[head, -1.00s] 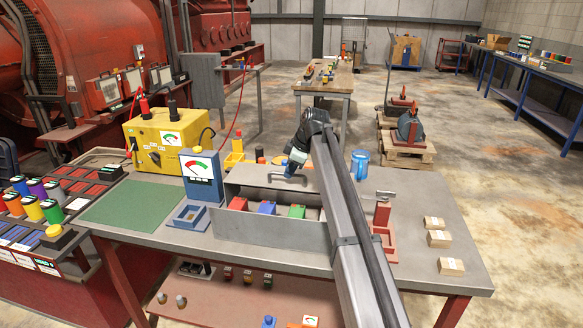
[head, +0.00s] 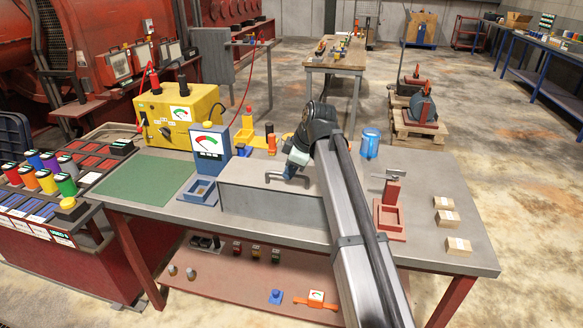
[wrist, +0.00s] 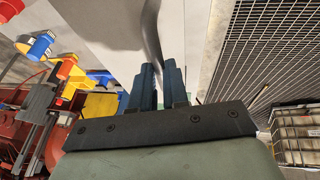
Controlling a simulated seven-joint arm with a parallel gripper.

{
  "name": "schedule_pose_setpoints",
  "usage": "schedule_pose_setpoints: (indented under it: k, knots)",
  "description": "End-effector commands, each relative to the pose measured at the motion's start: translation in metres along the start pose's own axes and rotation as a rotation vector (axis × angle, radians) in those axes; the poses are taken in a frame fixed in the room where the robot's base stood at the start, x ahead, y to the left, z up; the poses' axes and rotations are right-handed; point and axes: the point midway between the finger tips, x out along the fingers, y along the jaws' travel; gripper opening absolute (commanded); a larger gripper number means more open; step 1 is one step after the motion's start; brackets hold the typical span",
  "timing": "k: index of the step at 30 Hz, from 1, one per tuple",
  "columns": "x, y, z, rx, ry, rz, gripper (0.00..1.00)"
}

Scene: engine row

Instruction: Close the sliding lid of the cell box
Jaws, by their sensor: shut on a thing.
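The cell box (head: 270,206) is a grey metal box on the workbench. Its flat grey sliding lid (head: 245,174) lies over the top, and no cells show inside. A dark bent handle (head: 274,177) stands on the lid. My gripper (head: 292,172) is at the handle's right part, with its fingers close together on it. In the wrist view, the two blue fingers of my gripper (wrist: 158,82) are on either side of the grey handle bar (wrist: 152,38). My arm hides the right end of the box and lid, so the fit there cannot be seen.
A blue meter stand (head: 209,150) and a yellow instrument (head: 178,115) stand left of the box. A red fixture (head: 390,215) and several small cartons (head: 446,217) are on the right. A blue cup (head: 370,143) stands behind. The green mat (head: 145,178) is bare.

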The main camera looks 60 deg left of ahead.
Motion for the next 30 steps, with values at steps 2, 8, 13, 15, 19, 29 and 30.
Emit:
schedule_pose_setpoints:
  k: [2, 8, 13, 15, 19, 29, 30]
  knots:
    - [0.0, -0.006, -0.001, -0.001, 0.002, -0.013, 0.16]
    - [0.0, -0.005, -0.001, -0.001, 0.002, -0.011, 0.36]
    - [0.0, -0.004, -0.001, -0.001, 0.001, -0.009, 0.4]
    - [0.0, -0.004, 0.0, -0.001, 0.001, -0.008, 0.4]
    - [-0.003, -0.003, 0.0, -0.001, 0.001, -0.007, 0.4]
    - [-0.052, -0.003, 0.0, 0.0, 0.001, -0.006, 0.4]
    - [-0.061, -0.003, 0.0, 0.0, 0.001, -0.005, 0.4]
